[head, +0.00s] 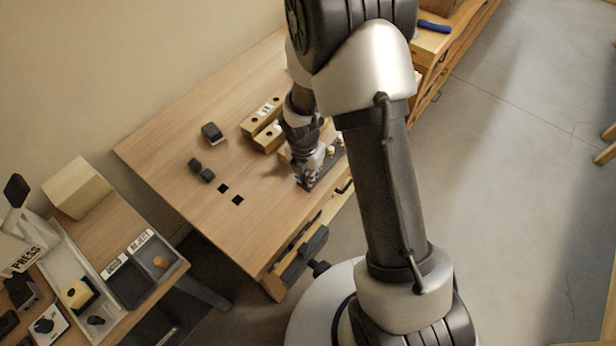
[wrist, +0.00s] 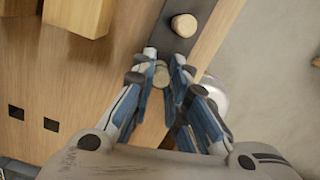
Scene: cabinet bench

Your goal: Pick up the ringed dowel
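In the wrist view, a pale wooden dowel (wrist: 161,76) stands between the two fingers of my gripper (wrist: 163,66). The fingers are close on both sides of it; I cannot tell whether they touch it. Its lower part is hidden, and no ring can be made out clearly. A second light dowel (wrist: 184,25) stands upright in the dark strip (wrist: 205,8), just beyond the fingertips. In the head view, my gripper (head: 305,172) is low over the dark strip (head: 312,181) at the bench's front edge, and the second dowel (head: 330,150) shows beside it.
Wooden blocks with holes (head: 262,112) stand behind my gripper; one block (wrist: 80,14) is near it in the wrist view. Dark blocks (head: 201,170) and square holes (head: 230,194) are on the bench (head: 190,140). A side bench with trays (head: 128,286) is at left.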

